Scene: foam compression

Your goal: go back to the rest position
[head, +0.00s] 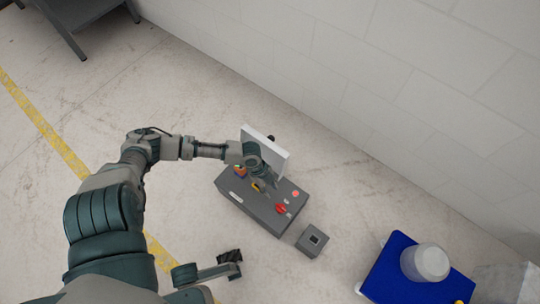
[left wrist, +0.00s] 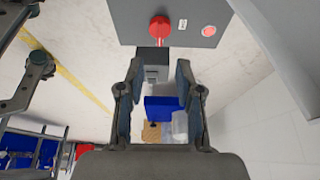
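My left arm reaches in from the lower left of the head view. Its gripper (head: 258,172) is above the grey control box (head: 250,205), partly overlapping a white panel (head: 275,156) at the box's back. In the left wrist view the two fingers of the left gripper (left wrist: 158,78) are apart, with nothing held between them. A red knob (left wrist: 160,27) and a lit red button (left wrist: 209,31) show on the box face beyond the fingertips.
A small grey box (head: 309,246) sits beside the control box. A blue-topped stand (head: 389,277) with a white cylinder (head: 432,262) is at the lower right. A pale wall (head: 400,90) runs behind. A dark table (head: 75,12) stands upper left. Floor left of the box is clear.

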